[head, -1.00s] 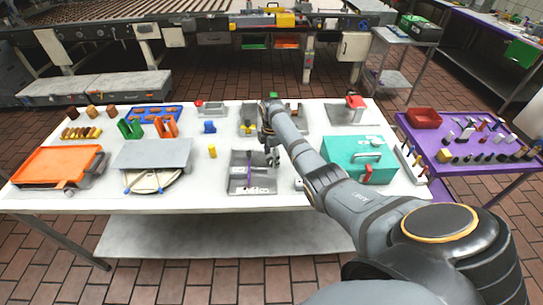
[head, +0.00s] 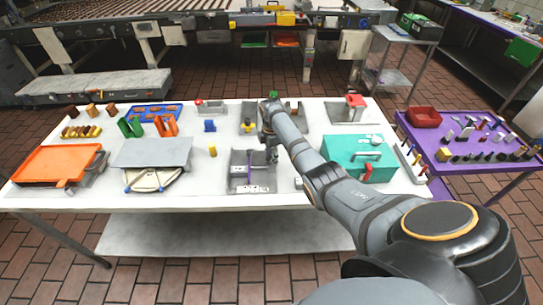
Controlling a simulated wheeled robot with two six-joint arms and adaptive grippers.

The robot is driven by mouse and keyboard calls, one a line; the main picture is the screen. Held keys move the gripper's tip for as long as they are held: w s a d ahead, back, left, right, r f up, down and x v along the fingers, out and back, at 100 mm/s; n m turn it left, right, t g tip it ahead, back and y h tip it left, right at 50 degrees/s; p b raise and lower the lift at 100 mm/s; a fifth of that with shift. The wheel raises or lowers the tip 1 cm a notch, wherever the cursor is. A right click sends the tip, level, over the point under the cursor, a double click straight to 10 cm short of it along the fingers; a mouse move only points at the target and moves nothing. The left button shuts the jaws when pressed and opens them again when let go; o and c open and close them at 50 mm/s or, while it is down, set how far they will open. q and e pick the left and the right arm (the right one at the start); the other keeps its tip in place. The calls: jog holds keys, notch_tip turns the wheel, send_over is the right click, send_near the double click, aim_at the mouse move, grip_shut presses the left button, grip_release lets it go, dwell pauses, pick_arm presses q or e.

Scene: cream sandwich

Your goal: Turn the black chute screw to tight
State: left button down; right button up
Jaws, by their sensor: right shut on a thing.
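A grey open chute-like tray (head: 236,178) stands at the front middle of the white table, with a purple upright strip and small white pieces inside. My right gripper (head: 272,153) points down at the tray's upper right edge. It is shut on a small dark thing that its fingers mostly cover. By its place this looks like the black chute screw, but it is too small and hidden to be sure, and how tight it sits does not show. My left gripper is not in view.
A teal box (head: 358,158) lies to the right and a grey plate (head: 150,152) to the left, beyond a small yellow cylinder (head: 213,151). An orange tray (head: 58,163) is at the far left. A purple side table (head: 470,166) holds several small tools.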

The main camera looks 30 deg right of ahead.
jog(key=shift+r+m+p, duration=0.15)
jog(key=shift+m+p, duration=0.65)
jog(key=shift+m, duration=0.4)
jog(key=m+p, duration=0.1)
jog(key=m, duration=0.2)
jog(key=shift+m+p, duration=0.3)
jog(key=m+p, duration=0.1)
jog(key=m, duration=0.2)
jog(key=shift+m, duration=0.4)
jog(key=m+p, duration=0.1)
jog(key=m, duration=0.3)
jog(key=m+p, duration=0.1)
jog(key=m, duration=0.7)
jog(key=shift+m, duration=0.3)
jog(key=m+p, duration=0.1)
jog(key=m, duration=0.3)
jog(key=shift+m, duration=2.2)
